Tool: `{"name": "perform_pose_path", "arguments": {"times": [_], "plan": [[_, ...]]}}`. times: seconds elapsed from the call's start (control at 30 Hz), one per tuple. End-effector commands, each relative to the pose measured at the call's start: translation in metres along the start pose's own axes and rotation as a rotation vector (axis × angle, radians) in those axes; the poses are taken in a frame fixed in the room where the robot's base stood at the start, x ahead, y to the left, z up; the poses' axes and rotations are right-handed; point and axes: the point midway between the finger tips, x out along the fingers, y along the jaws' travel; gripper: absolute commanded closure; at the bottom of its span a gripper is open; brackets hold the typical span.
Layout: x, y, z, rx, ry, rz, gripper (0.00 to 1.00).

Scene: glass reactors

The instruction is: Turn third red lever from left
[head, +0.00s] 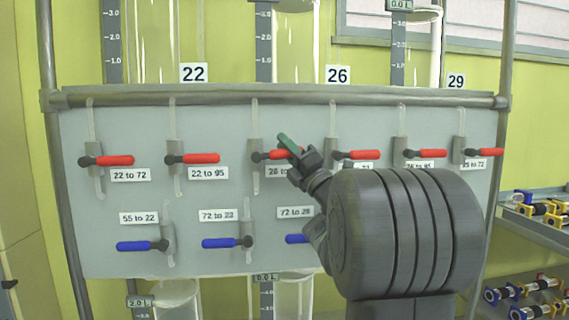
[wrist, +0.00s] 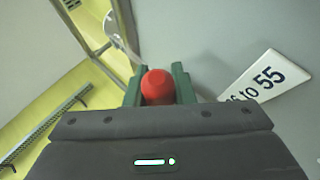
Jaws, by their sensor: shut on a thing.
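The third red lever from the left (head: 277,155) points to the right on the upper row of the grey panel (head: 120,210). My gripper (head: 291,146) is at the lever's free end, with a green finger over it in the head view. In the wrist view, the red lever end (wrist: 158,86) sits between the two green fingers of my gripper (wrist: 158,88), which are shut on it.
Other red levers (head: 115,160) stand along the same row, all pointing right. Blue levers (head: 140,246) are in the row below, one partly behind my arm. A metal frame (head: 48,100) surrounds the panel. A shelf (head: 540,225) with small parts is at right.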

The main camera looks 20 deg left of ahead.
Motion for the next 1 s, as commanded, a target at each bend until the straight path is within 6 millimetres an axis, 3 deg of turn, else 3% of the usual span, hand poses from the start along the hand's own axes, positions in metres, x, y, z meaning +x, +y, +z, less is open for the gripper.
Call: {"name": "perform_pose_path", "arguments": {"times": [0.93,0.97,1.0], "plan": [[-0.0071,-0.0076,-0.002,0.086,-0.095,0.04,1.0],[-0.0071,-0.0076,-0.002,0.086,-0.095,0.04,0.74],[-0.0071,-0.0077,-0.0021,0.086,-0.095,0.04,0.66]]}}
